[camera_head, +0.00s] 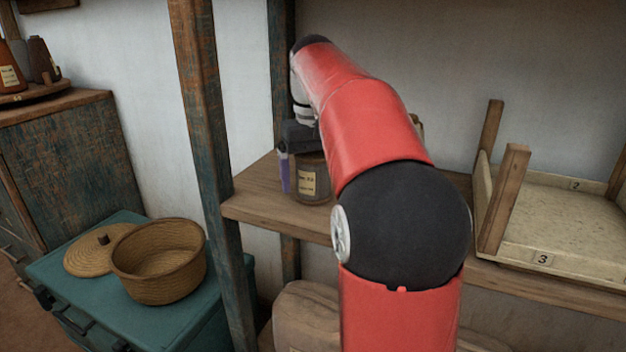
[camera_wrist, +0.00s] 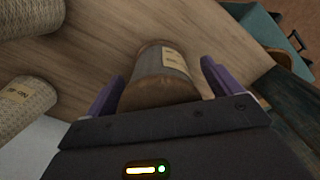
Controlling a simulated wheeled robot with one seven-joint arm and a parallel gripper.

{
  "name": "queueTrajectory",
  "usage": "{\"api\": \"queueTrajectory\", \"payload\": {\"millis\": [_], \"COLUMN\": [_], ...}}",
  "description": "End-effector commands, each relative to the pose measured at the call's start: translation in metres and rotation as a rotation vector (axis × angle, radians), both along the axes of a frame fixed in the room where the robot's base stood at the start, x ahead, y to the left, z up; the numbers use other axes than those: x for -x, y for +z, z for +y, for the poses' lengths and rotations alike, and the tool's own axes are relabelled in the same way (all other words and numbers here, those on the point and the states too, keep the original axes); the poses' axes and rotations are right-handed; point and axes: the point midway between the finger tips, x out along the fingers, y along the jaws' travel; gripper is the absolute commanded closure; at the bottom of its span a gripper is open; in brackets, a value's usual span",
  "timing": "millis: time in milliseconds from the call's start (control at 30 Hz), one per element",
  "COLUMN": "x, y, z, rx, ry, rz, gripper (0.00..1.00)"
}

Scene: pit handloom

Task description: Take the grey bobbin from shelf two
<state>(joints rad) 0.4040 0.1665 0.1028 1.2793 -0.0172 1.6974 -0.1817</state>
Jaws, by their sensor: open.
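A grey-brown bobbin (camera_head: 312,182) with a pale label stands on the wooden shelf (camera_head: 262,200), near its left end by the post. In the wrist view the bobbin (camera_wrist: 160,85) lies between the two purple fingers of my gripper (camera_wrist: 163,76), with a visible gap on the right side; on the left I cannot tell whether the finger touches it. My gripper (camera_head: 298,165) is open around the bobbin. In the head view one purple finger shows at the bobbin's left side; the other is hidden.
Two pale labelled cylinders (camera_wrist: 22,108) (camera_wrist: 30,18) stand close by in the wrist view. A rustic post (camera_head: 208,150) rises left of the shelf. A pegged tray (camera_head: 560,215) sits at the right.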

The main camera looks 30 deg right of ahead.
Motion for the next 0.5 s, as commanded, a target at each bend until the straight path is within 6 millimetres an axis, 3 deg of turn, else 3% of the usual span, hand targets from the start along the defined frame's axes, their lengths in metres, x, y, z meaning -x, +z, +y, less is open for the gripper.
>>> {"api": "queueTrajectory", "payload": {"millis": [267,500], "x": [-0.0001,-0.0001], "y": [-0.0024,-0.0023], "z": [0.0000,0.0001], "rx": [0.000,0.000], "ry": [0.000,0.000], "rz": [-0.001,-0.001], "gripper": [0.11,0.43]}}
